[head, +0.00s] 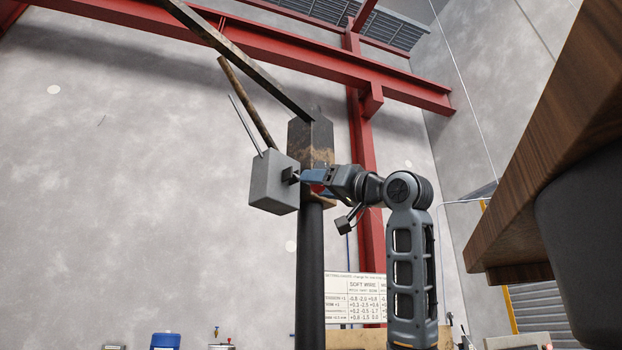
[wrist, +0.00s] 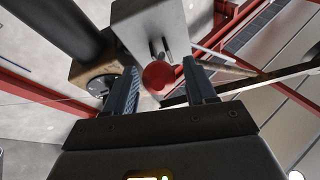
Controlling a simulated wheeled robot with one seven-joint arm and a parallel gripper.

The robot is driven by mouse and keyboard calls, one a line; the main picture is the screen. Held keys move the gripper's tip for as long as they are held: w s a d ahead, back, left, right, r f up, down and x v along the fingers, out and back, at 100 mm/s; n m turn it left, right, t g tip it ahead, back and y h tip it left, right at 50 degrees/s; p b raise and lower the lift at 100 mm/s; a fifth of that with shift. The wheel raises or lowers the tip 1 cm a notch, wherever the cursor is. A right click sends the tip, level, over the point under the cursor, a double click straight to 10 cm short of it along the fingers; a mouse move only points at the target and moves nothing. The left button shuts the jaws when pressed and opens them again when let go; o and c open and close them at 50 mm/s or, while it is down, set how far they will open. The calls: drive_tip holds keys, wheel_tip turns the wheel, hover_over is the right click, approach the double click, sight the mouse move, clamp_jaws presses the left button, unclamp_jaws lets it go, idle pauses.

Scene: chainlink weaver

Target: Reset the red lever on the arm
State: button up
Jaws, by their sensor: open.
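The red lever shows as a round red knob (wrist: 158,76) in the wrist view, close to two short metal pins on a pale grey box (wrist: 150,30). My gripper (wrist: 161,68) is open, with one dark finger on each side of the knob. I cannot tell whether either finger touches it. In the head view my gripper (head: 304,176) reaches left to the grey box (head: 274,182), beside the worn block (head: 313,140) on a dark post (head: 310,260). A bit of red (head: 317,188) shows just below the fingers there; the rest of the lever is hidden.
A wooden rod (head: 246,100) and a thin metal rod (head: 245,125) rise from near the box. A dark diagonal bar (head: 240,60) meets the top of the block. A wooden slab (head: 560,140) overhangs at right. A chart (head: 355,297) stands low behind my arm.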

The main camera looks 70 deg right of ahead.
drive_tip(key=shift+p+x, duration=0.3)
drive_tip(key=shift+x, duration=1)
drive_tip(key=shift+c, duration=0.4)
clamp_jaws()
